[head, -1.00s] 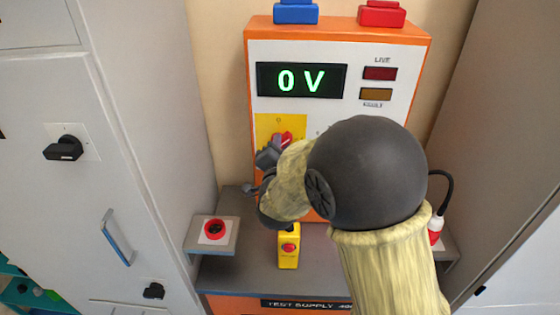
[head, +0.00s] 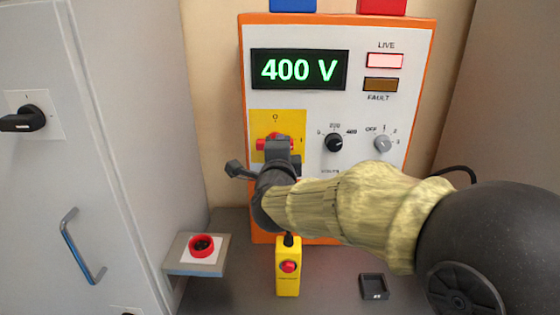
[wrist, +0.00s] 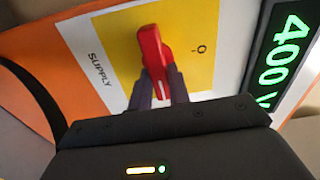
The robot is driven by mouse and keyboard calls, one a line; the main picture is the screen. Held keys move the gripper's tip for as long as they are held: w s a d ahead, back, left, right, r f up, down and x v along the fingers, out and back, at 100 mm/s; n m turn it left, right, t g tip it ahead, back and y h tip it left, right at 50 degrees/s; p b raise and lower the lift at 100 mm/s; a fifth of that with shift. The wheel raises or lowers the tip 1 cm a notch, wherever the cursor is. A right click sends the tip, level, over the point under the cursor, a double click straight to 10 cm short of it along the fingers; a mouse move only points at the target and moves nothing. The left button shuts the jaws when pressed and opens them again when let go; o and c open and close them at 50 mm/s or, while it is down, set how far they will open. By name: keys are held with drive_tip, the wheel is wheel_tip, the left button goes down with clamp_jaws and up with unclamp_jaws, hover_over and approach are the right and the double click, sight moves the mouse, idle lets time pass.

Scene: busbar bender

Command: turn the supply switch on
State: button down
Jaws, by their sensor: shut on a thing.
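The supply switch is a red handle (wrist: 152,52) on a yellow plate (wrist: 205,40), low on the left of the panel face. In the head view the red handle (head: 262,142) lies horizontal across its yellow plate (head: 291,122), partly hidden by my gripper (head: 276,143). In the wrist view the two fingers of my gripper (wrist: 160,82) are on either side of the handle's near end and shut on it. The display (head: 298,69) reads 400 V in green, and the LIVE lamp (head: 384,60) glows pale pink.
The FAULT lamp (head: 381,85) is dull amber. Two knobs, one black (head: 334,143) and one grey (head: 383,143), sit right of the switch. A yellow box with a red button (head: 288,267) stands below my wrist.

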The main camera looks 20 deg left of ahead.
drive_tip(key=shift+f+m+b, duration=0.2)
drive_tip(key=shift+m+b, duration=0.1)
drive_tip(key=c, duration=1.3)
unclamp_jaws()
drive_tip(key=shift+r, duration=0.1)
drive_tip(key=shift+s, duration=0.1)
drive_tip(key=b+v, duration=0.1)
drive_tip(key=v, duration=1.6)
drive_tip(key=shift+s, duration=0.15)
